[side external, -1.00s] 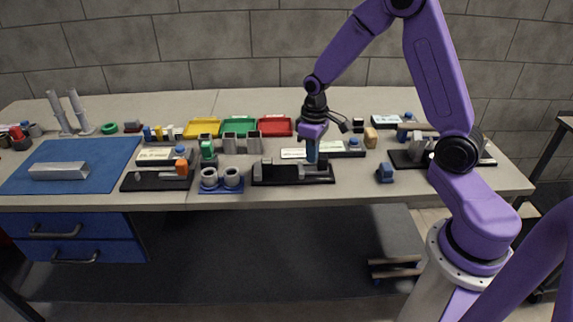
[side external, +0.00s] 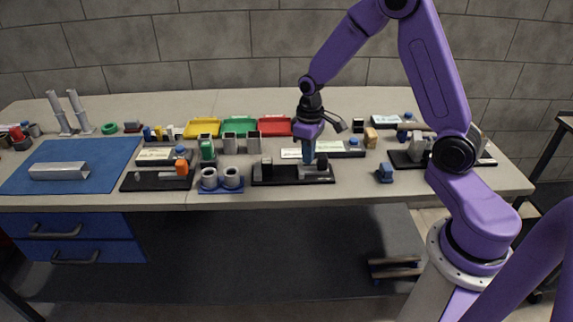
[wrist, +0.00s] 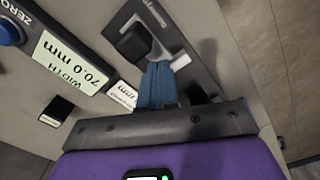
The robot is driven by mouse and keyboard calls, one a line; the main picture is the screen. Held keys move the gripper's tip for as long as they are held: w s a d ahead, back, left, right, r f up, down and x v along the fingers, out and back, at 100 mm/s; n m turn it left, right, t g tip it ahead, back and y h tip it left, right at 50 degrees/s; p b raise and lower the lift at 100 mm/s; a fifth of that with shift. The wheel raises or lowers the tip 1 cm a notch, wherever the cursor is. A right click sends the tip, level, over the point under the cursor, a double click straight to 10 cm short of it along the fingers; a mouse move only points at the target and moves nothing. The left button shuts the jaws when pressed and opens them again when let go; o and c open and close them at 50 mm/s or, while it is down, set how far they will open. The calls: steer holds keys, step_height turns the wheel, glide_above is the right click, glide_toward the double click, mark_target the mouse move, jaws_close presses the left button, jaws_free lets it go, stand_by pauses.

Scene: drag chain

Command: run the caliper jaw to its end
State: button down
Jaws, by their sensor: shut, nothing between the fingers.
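The caliper fixture is a long black base (side external: 290,181) with a grey rail, lying near the table's front edge. A dark block (side external: 267,170) stands toward its left part. A black knob (side external: 322,161) stands toward its right end, and shows in the wrist view (wrist: 135,42). My gripper (side external: 309,160) points down over the rail, just left of this knob. In the wrist view its blue fingers (wrist: 158,85) are together and empty, close against the knob; I cannot tell if they touch. The readout (wrist: 73,62) shows WIDTH 70.0 mm, upside down.
Behind the caliper is its display unit (side external: 300,153) with a blue button (side external: 353,143). Left is a blue stand with two grey rings (side external: 231,178). A small blue block (side external: 384,173) lies to the right. Yellow, green and red trays (side external: 275,126) line the back.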

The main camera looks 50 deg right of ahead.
step_height(320, 180, up, 8)
stand_by(1.0)
steer(key=shift+a, duration=0.1)
steer(key=s+a+r+n, duration=0.1)
steer(key=s+a+n, duration=0.2)
steer(key=s, duration=0.6)
steer(key=s+a+r+n, duration=0.1)
steer(key=s+a+n, duration=0.2)
steer(key=s, duration=0.6)
steer(key=s+a+r+n, duration=0.1)
steer(key=s+a+n, duration=0.2)
steer(key=s, duration=0.6)
steer(key=shift+s+a+n, duration=0.25)
steer(key=shift+a+n, duration=0.05)
steer(key=shift+a, duration=0.3)
